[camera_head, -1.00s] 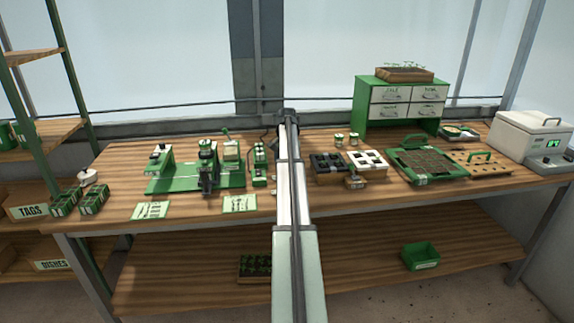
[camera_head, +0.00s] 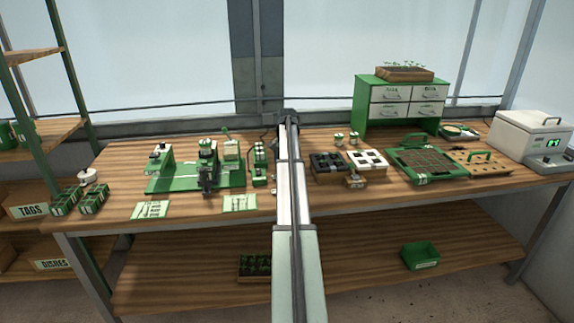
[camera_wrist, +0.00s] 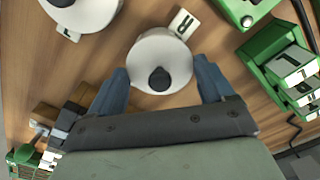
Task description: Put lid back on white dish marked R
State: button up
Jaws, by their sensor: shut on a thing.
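In the wrist view, my gripper (camera_wrist: 162,84) has its two blue fingers on either side of a round white lid (camera_wrist: 150,50) with a dark knob, and is shut on it. A card marked R (camera_wrist: 183,22) lies just beyond it. The lid hides what is below, so I cannot tell whether it rests on the R dish. A second round white piece with a dark knob (camera_wrist: 95,14) is at the upper left, beside a card that seems marked L (camera_wrist: 68,34). In the head view my own arm hides the gripper and the dishes.
In the head view, a green fixture (camera_head: 165,184) is left of my arm; black and white cell trays (camera_head: 368,160) and a green seed tray (camera_head: 398,176) are on the right.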

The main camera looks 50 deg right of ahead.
dwell(0.3)
jog(key=o, duration=1)
jog(key=shift+r, duration=0.15)
jog(key=shift+r, duration=3.35)
grip_shut()
